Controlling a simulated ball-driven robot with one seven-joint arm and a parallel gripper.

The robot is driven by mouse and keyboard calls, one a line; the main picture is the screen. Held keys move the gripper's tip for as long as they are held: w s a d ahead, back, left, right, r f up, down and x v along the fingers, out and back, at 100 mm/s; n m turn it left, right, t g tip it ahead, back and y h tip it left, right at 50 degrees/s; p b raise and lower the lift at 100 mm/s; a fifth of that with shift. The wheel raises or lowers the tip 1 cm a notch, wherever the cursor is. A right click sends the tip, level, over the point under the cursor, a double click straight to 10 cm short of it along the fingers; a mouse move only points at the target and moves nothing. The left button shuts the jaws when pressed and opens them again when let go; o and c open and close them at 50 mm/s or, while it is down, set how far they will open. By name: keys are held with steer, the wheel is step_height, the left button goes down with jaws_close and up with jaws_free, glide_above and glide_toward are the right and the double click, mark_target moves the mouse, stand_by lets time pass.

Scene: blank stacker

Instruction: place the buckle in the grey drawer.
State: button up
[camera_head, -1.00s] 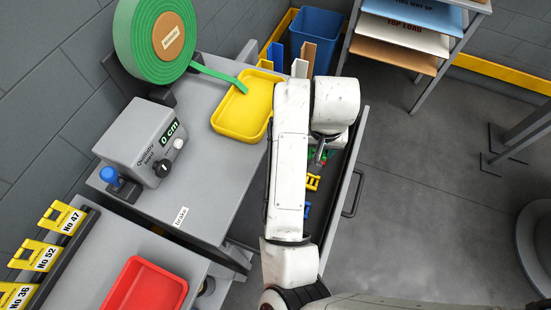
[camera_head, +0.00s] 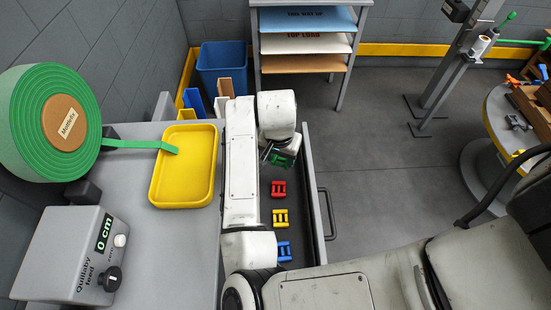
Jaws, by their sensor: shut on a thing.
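The grey drawer (camera_head: 312,205) stands open beside the grey bench, with a dark inside. A red buckle (camera_head: 278,188), a yellow buckle (camera_head: 280,217) and a blue buckle (camera_head: 284,251) lie in a row in it. My gripper (camera_head: 278,157) points down over the far part of the drawer, partly hidden by my arm. It is shut on a green buckle (camera_head: 283,161). I cannot tell whether the green buckle touches the drawer floor. My arm hides the drawer's left side.
A yellow tray (camera_head: 184,170) lies on the bench by a green tape roll (camera_head: 48,120) and a grey feed box (camera_head: 75,255). A blue bin (camera_head: 222,68) and a paper rack (camera_head: 305,40) stand behind. Floor right of the drawer handle (camera_head: 327,213) is clear.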

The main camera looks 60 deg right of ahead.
steer(key=w+d+f, duration=0.1)
steer(key=f, duration=0.1)
steer(key=w+d+f, duration=0.1)
steer(key=f, duration=0.1)
steer(key=w+d+f, duration=0.1)
steer(key=f, duration=0.1)
steer(key=shift+w+d, duration=0.1)
steer(key=shift+w, duration=0.15)
steer(key=shift+f, duration=1.5)
steer(key=shift+f, duration=0.15)
steer(key=o, duration=1)
step_height(320, 180, up, 12)
steer(key=a, duration=0.1)
steer(key=shift+s+a, duration=0.2)
steer(key=shift+a, duration=0.15)
